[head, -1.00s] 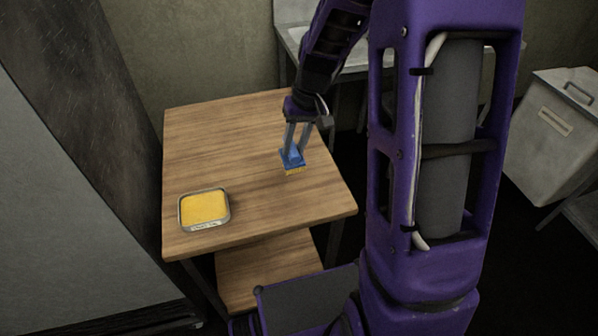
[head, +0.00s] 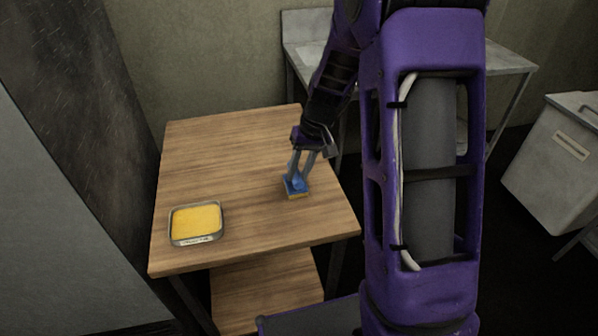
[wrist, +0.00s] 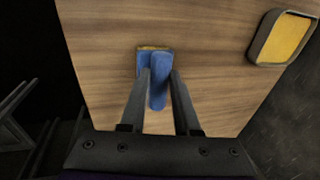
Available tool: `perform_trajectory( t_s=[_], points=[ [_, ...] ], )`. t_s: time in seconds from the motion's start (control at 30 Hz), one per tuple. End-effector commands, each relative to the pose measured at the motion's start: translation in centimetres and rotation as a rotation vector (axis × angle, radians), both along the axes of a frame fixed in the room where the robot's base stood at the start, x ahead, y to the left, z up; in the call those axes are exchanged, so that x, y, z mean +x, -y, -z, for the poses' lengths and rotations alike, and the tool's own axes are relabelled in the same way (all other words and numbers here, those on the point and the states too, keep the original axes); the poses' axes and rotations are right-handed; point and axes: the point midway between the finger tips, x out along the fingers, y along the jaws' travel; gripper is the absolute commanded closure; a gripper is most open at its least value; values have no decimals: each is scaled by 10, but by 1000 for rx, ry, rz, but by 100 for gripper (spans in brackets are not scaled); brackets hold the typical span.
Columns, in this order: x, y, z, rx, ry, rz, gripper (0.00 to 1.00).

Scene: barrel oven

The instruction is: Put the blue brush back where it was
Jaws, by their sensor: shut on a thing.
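The blue brush (head: 296,187) has a blue body with a yellow underside. My gripper (head: 299,178) is shut on it at the right part of the wooden table (head: 215,150). In the wrist view the brush (wrist: 159,88) sits between the two fingers of my gripper (wrist: 159,85), with a yellow edge showing at its far side. The brush is at or just above the tabletop; I cannot tell whether it touches.
A metal tray with yellow filling (head: 196,222) stands at the table's front left; it also shows in the wrist view (wrist: 282,38). The tabletop between tray and brush is clear. A metal sink table (head: 500,62) stands behind, and a grey bin (head: 560,150) at the right.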

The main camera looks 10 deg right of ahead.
Motion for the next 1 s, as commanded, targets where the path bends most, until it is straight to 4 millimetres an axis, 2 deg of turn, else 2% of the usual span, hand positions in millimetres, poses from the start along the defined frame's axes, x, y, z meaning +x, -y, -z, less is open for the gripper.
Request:
perform_trajectory(
  t_s=[0.3, 0.33, 0.5, 0.8, 0.9, 1.0],
  points=[
    [0, 0, 3, 0, 2, 0, 100],
    [0, 0, 3, 0, 2, 0, 68],
    [0, 0, 2, 0, 1, -1, 40],
    [0, 0, 0, 0, 2, 0, 40],
    [1, 1, -7, 0, 4, 0, 40],
    [0, 5, -24, 0, 7, 1, 40]
  ],
)
